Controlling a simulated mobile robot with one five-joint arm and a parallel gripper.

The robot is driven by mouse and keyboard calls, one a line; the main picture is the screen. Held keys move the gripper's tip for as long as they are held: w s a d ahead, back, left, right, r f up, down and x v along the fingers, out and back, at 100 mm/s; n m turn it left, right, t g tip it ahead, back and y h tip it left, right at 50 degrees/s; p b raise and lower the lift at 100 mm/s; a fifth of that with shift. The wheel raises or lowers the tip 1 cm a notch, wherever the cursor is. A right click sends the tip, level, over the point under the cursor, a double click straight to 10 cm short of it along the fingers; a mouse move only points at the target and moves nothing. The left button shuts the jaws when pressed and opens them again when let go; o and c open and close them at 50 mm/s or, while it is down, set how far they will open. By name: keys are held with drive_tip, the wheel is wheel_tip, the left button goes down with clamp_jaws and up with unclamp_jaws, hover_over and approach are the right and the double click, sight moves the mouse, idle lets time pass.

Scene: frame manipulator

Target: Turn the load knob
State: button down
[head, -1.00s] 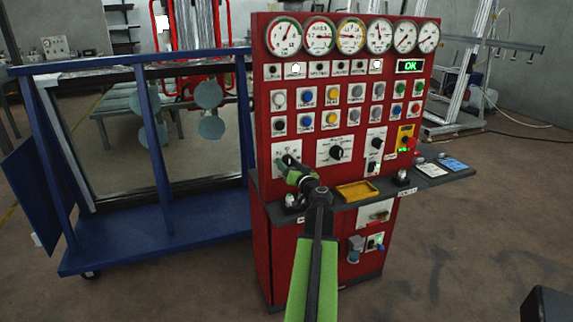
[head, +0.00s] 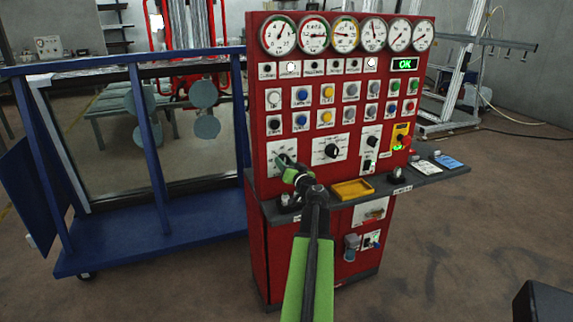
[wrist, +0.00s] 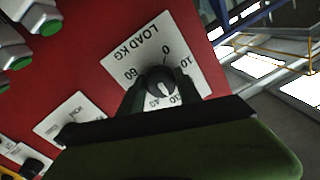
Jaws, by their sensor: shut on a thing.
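The load knob (wrist: 160,84) is a round dark knob with a pale pointer line on a white plate (wrist: 122,62) marked "LOAD KG". In the wrist view the pointer line faces the lower edge, towards the 40 and nearby marks. My gripper (wrist: 158,92) is shut on the knob, one dark finger on each side of it. In the head view my green and black gripper (head: 289,168) reaches the same white plate (head: 310,153) at the left of the red panel and hides most of the knob.
The red panel (head: 262,150) carries gauges, rows of buttons and another dial (head: 332,151) to the right. A grey shelf (head: 440,180) juts out below, with a yellow tray (head: 352,190). A blue frame cart (head: 150,235) stands close on the left.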

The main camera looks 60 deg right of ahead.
drive_tip(key=shift+a+m+h+b, duration=0.15)
drive_tip(key=shift+m+h+b, duration=0.25)
drive_tip(key=shift+m, duration=6.9)
drive_tip(key=shift+s, duration=0.1)
drive_tip(key=c, duration=0.8)
unclamp_jaws()
drive_tip(key=shift+c, duration=0.2)
drive_tip(key=shift+r, duration=0.1)
drive_tip(key=shift+a, duration=0.1)
